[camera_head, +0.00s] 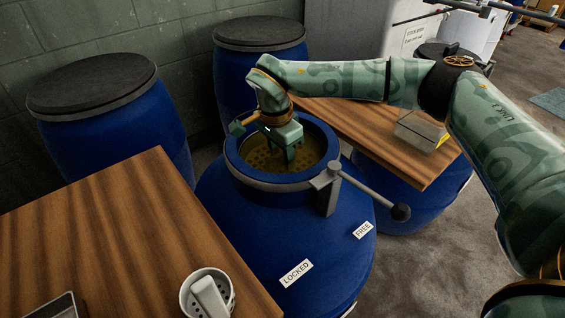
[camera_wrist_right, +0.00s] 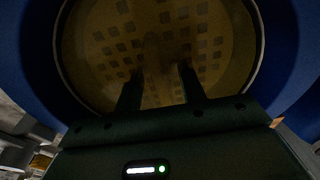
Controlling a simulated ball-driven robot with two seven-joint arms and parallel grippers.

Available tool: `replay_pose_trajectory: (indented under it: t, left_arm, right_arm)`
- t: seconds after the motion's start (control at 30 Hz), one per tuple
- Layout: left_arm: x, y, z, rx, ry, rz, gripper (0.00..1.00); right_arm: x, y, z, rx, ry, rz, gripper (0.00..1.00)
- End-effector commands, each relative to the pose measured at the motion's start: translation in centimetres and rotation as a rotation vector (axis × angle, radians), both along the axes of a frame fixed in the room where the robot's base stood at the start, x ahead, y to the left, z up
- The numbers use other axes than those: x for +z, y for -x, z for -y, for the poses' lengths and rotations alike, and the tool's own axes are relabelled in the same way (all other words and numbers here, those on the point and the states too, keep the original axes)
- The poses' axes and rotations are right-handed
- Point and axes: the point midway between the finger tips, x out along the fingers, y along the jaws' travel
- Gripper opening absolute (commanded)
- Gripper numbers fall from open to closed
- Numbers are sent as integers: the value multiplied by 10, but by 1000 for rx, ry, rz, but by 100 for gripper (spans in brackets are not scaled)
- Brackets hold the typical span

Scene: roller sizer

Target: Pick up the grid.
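The grid (camera_head: 262,160) is a round, yellow-brown plate with holes, inside the open mouth of the blue drum in the middle. In the right wrist view the grid (camera_wrist_right: 115,45) fills the opening and shows rows of square holes; its centre is dark and unclear. My right gripper (camera_head: 284,158) reaches down into the mouth above the grid and hides part of it. In the wrist view the right gripper (camera_wrist_right: 160,78) has its two fingers apart, with nothing clearly held between them. Contact with the grid cannot be told. My left gripper is not in view.
The blue drum (camera_head: 230,215) has a grey rim clamp with a lever (camera_head: 372,196) and LOCKED and FREE labels. Wooden tabletops stand at left (camera_head: 110,225) and right (camera_head: 350,130). Lidded drums stand behind.

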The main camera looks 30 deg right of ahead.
Motion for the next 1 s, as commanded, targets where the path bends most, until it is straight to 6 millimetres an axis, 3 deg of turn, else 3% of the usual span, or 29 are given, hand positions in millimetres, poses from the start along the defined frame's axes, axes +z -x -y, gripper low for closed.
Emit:
replay_pose_trajectory:
  t: [0.3,0.43,0.47,0.87,1.0]
  left_arm:
    - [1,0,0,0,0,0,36]
    - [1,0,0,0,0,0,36]
    - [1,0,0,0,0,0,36]
    - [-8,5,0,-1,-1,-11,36]
    - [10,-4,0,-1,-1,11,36]
  right_arm:
    - [-1,0,0,0,0,-1,40]
    - [-1,0,0,0,0,-1,4]
    - [-1,0,0,0,0,0,0]
    - [0,-1,1,-1,0,0,0]
    - [42,0,0,-1,1,9,0]
